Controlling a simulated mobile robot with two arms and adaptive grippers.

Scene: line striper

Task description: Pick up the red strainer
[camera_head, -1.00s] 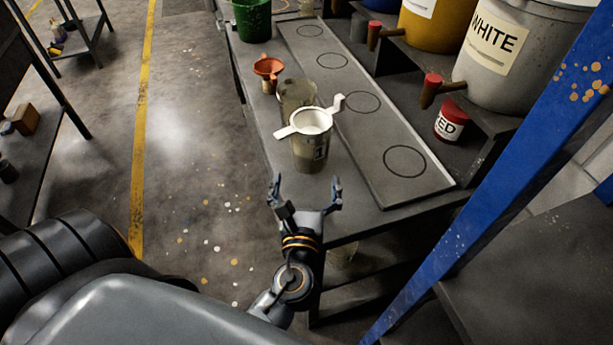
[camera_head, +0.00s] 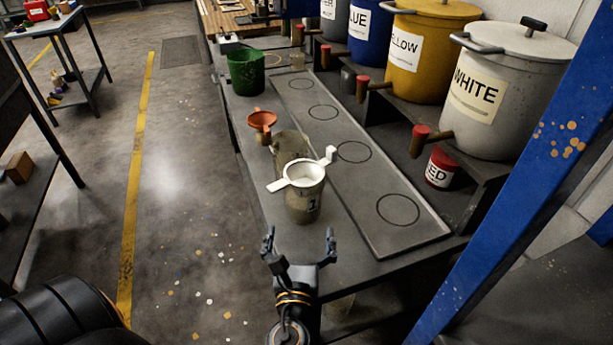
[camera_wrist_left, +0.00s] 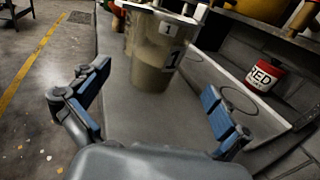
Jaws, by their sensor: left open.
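The red strainer (camera_head: 262,121), orange-red with a wide bowl, stands on the dark bench behind the nearer cups. In the left wrist view it is mostly hidden; I cannot pick it out surely. A white strainer (camera_head: 304,172) with two side tabs sits on top of a greyish cup marked 1 (camera_head: 303,205). This cup also shows in the left wrist view (camera_wrist_left: 157,55). My left gripper (camera_head: 300,240) is open and empty over the near end of the bench, short of the cup. My right gripper is not in view.
Another murky cup (camera_head: 290,144) stands between the two strainers. A green bucket (camera_head: 246,76) is farther back. A grey board with circles (camera_head: 381,185) lies on the right. Paint drums, including the white one (camera_head: 487,105), and a red can (camera_head: 441,168) line the right side. A blue post (camera_head: 545,150) rises at right.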

